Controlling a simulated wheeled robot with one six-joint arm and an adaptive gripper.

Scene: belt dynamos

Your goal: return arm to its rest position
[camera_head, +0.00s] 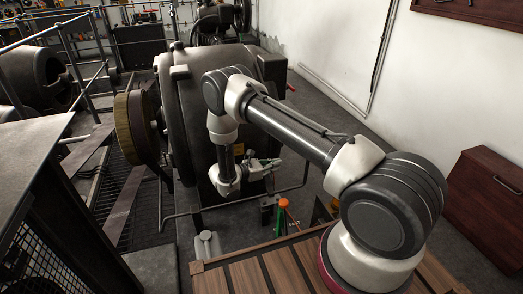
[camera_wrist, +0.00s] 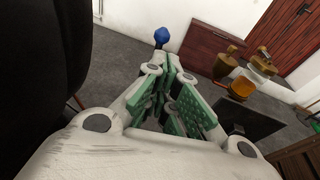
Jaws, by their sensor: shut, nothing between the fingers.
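My gripper (camera_head: 270,166) hangs at the end of my bent arm, close to the front right side of a large dark machine (camera_head: 205,110). In the wrist view my gripper (camera_wrist: 172,92) has its green-padded fingers drawn together with nothing held between them. My arm arches up and forward over the floor, with its forearm hanging down beside the machine. I cannot tell whether the wrist touches the machine; a small gap seems to show.
A tan-rimmed wheel (camera_head: 136,127) and railings stand left of the machine. An orange-topped green item (camera_head: 283,204) stands below my gripper. A red-brown cabinet (camera_head: 488,205) stands at right. The wrist view shows a blue knob (camera_wrist: 161,36) and brass-orange object (camera_wrist: 241,87). Grey floor lies between.

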